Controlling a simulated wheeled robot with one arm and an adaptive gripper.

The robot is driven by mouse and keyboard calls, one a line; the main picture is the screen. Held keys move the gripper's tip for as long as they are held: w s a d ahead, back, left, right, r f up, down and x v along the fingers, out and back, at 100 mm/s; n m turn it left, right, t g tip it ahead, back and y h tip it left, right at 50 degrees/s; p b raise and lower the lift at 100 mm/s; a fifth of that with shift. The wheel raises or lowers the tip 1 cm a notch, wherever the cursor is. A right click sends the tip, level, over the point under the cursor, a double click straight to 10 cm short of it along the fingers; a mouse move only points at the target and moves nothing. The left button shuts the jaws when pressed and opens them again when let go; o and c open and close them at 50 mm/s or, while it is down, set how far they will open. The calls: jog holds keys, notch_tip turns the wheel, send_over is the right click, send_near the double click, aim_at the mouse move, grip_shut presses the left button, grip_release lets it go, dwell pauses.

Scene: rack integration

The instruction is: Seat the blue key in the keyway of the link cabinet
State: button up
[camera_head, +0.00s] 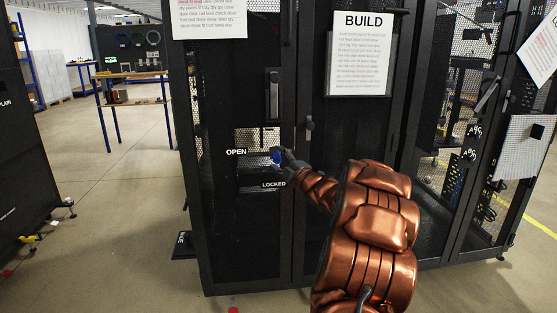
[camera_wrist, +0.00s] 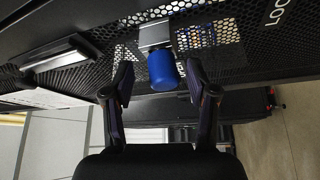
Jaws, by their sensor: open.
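The blue key (camera_wrist: 162,71) sits at a metal fitting (camera_wrist: 154,36) on the dark cabinet door, its round blue end pointing out toward my gripper. My gripper (camera_wrist: 158,92) is open, with one finger on each side of the key and a gap visible on both sides. In the head view my gripper (camera_head: 284,158) reaches the door of the link cabinet (camera_head: 235,215) between the OPEN and LOCKED labels. The keyway itself is hidden behind the key.
A dark door handle (camera_head: 273,94) stands out above the key, and it also shows in the wrist view (camera_wrist: 58,52). A BUILD sheet (camera_head: 359,55) hangs on the right-hand door. A workbench (camera_head: 134,90) stands at the back left. Floor is free left of the cabinet.

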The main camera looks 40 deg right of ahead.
jog(key=v, duration=1.1)
jog(key=shift+s, duration=0.25)
